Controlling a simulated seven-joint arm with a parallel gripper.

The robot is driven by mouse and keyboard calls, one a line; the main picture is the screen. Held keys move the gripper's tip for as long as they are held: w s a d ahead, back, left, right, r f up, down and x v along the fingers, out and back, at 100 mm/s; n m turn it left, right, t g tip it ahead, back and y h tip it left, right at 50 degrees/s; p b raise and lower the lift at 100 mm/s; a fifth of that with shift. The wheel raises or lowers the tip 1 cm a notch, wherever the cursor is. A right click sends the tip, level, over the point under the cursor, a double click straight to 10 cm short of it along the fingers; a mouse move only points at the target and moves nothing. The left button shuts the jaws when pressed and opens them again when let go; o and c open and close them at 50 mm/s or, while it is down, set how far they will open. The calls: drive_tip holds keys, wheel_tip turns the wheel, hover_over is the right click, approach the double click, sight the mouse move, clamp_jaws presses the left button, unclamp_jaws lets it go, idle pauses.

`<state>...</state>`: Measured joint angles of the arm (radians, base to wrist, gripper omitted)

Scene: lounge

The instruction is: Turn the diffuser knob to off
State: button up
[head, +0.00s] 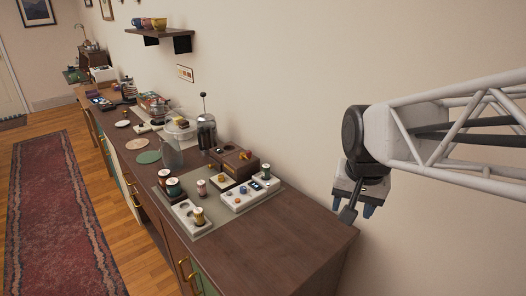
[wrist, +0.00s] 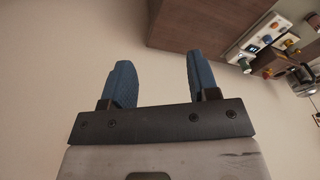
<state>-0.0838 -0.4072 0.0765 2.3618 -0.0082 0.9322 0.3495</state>
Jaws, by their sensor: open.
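My gripper (head: 358,210) hangs in the air to the right of the counter's near end, beside the wall. In the wrist view its two blue fingers (wrist: 159,68) are apart with nothing between them. On the counter, a grey mat (head: 228,218) holds several small devices. A white panel (head: 247,197) has coloured knobs and a small display; it also shows in the wrist view (wrist: 252,43). A brown box (head: 232,162) behind it carries a red and a yellow part. I cannot tell which piece is the diffuser or how its knob is set. My gripper is well away from them all.
Spools or jars (head: 174,187) stand on the mat's left side. A glass jug (head: 171,154) and a French press (head: 206,130) stand behind. The near end of the wooden counter (head: 290,229) is bare. A wall shelf (head: 160,32) holds cups.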

drive_tip(key=w+a+m, duration=0.2)
drive_tip(key=w+a, duration=0.2)
drive_tip(key=w, duration=0.5)
drive_tip(key=m+g, duration=0.2)
drive_tip(key=m, duration=0.5)
hover_over(243, 187)
wheel_tip(243, 187, down, 16)
drive_tip(key=shift+s+f, duration=0.15)
drive_tip(key=shift+f, duration=0.1)
drive_tip(key=shift+f, duration=0.1)
drive_tip(key=shift+f, duration=3.8)
